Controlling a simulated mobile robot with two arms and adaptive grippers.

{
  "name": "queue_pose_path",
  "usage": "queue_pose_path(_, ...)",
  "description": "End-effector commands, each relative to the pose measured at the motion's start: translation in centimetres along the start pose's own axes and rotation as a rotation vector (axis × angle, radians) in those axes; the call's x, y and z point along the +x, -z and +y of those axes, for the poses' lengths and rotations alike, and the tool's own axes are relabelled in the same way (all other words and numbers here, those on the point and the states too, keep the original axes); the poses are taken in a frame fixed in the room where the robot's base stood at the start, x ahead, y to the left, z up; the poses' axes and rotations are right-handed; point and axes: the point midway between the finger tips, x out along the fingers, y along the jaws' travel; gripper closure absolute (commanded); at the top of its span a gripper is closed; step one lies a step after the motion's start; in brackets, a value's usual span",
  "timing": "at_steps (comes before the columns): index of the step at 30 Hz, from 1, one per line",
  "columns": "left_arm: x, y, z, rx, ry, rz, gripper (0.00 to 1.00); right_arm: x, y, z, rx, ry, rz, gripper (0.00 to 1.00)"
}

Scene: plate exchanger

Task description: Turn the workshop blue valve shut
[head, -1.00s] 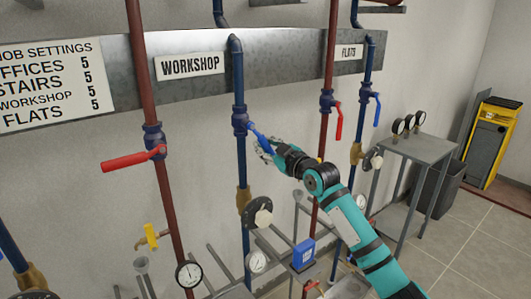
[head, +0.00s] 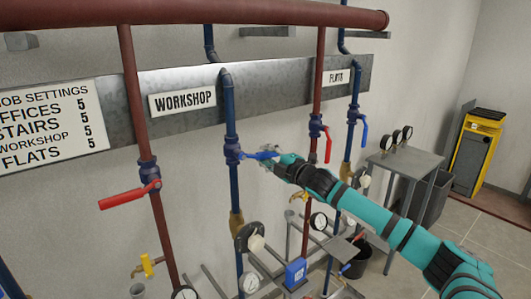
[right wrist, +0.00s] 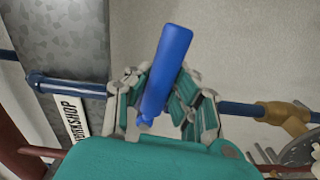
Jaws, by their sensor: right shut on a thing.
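The workshop blue valve (head: 232,151) sits on the dark blue vertical pipe below the WORKSHOP sign (head: 183,101). Its blue handle (head: 258,155) sticks out to the right, nearly level and across the pipe. My right gripper (head: 275,158) is shut on the outer part of this handle. In the right wrist view the blue handle (right wrist: 167,65) lies between the fingers of the right gripper (right wrist: 165,100), which stand on both sides of it. The valve body is hidden there. My left gripper is not in view.
A red-handled valve (head: 149,172) is on the red pipe at left. Another red handle (head: 328,147) and the flats blue handle (head: 364,132) are to the right. Gauges and a blue box (head: 296,271) sit below. A grey table (head: 410,160) stands at right.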

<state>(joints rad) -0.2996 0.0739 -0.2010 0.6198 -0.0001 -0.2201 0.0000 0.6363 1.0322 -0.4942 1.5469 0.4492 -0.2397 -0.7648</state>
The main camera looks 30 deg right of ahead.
Motion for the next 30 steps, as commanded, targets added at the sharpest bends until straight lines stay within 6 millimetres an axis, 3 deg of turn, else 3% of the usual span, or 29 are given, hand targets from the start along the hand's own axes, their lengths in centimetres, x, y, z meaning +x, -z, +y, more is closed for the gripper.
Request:
queue_pose_path(9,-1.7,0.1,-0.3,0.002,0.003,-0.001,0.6,0.0,0.1,0.9,-0.132,0.002,0.0,1.0)
queue_pose_path(26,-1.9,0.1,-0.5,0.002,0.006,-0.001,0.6,0.0,0.1,1.0,-0.161,0.001,0.001,1.0)
queue_pose_path(27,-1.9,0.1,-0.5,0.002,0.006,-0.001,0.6,0.0,0.1,1.0,-0.161,0.001,0.001,0.77)
queue_pose_path(30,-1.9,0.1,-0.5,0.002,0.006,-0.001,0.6,0.0,0.1,1.0,-0.159,0.0,0.001,0.64)
